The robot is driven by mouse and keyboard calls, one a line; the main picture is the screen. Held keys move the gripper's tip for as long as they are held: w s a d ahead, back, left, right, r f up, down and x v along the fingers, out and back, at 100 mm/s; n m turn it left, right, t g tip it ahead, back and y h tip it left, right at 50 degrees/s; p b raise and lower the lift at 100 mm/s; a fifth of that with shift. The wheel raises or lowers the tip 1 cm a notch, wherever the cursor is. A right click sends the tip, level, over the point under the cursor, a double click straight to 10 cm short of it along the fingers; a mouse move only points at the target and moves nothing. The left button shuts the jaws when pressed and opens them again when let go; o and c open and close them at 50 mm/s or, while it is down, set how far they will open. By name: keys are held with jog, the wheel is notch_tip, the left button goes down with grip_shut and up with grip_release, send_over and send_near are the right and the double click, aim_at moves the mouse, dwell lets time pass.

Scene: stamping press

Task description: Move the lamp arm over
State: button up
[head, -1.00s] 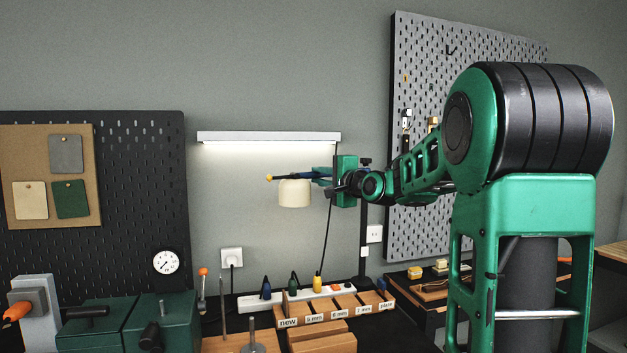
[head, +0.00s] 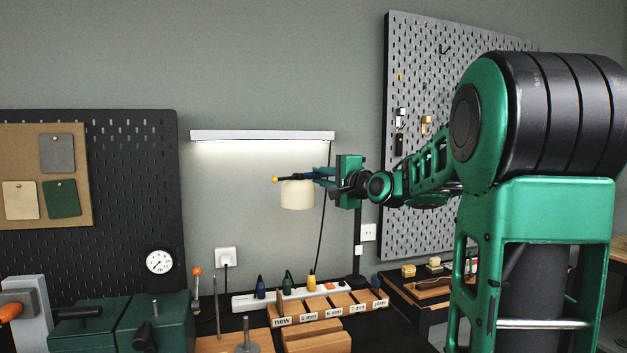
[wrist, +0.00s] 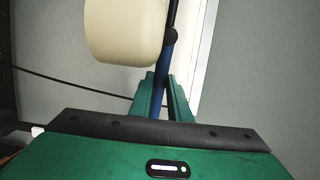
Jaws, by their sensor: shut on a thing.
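The lamp arm is a thin dark blue bar (head: 290,178) with a yellow tip (head: 275,179), in front of the wall below the strip light. A cream lamp shade (head: 297,195) hangs from it. My gripper (head: 322,177) is shut on the lamp arm, to the right of the shade. In the wrist view the blue bar (wrist: 160,85) runs between the green fingers of my gripper (wrist: 163,90), and the cream shade (wrist: 125,30) is close by at upper left. The lamp's mount is mostly hidden behind my gripper and wrist.
A lit strip light (head: 263,135) is on the wall just above the lamp. A labelled wooden bin row (head: 330,310) and a power strip (head: 285,296) stand below. A grey pegboard (head: 420,130) is behind my arm.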

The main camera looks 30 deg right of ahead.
jog(key=shift+s+d+f, duration=0.15)
jog(key=shift+s+d, duration=0.05)
jog(key=shift+s, duration=0.5)
jog(key=shift+s+d+f, duration=0.15)
jog(key=shift+s, duration=0.5)
jog(key=shift+s+d, duration=0.45)
jog(key=shift+s, duration=0.45)
jog(key=shift+s+d, duration=0.5)
jog(key=shift+s, duration=0.35)
jog(key=shift+s+d, duration=0.45)
jog(key=shift+s, duration=0.45)
jog(key=shift+s+d, duration=1)
jog(key=shift+s, duration=0.2)
